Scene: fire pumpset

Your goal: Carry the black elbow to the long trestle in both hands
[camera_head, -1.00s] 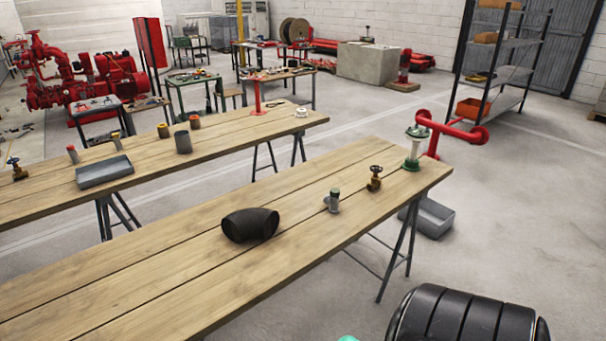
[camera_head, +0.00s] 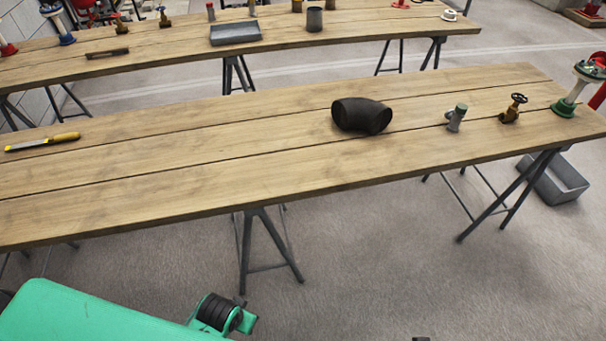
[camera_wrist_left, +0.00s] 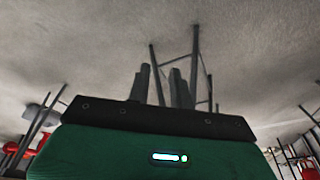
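The black elbow (camera_head: 362,115) lies on the near plank-topped trestle (camera_head: 250,170), right of the middle of the head view. A second long plank-topped trestle (camera_head: 160,62) stands behind it; the pictures do not tell which one the task names. No gripper touches the elbow. In the left wrist view the two dark fingers of my left gripper (camera_wrist_left: 160,87) stand apart with nothing between them. They point toward the floor and dark trestle legs. My right gripper is not seen.
On the near trestle stand a grey-green fitting (camera_head: 455,118), a brass valve (camera_head: 513,108) and a green-and-white hydrant piece (camera_head: 575,90). A yellow-handled tool (camera_head: 45,142) lies at its left. A grey tray (camera_head: 235,33) sits on the far trestle. The floor in front is open.

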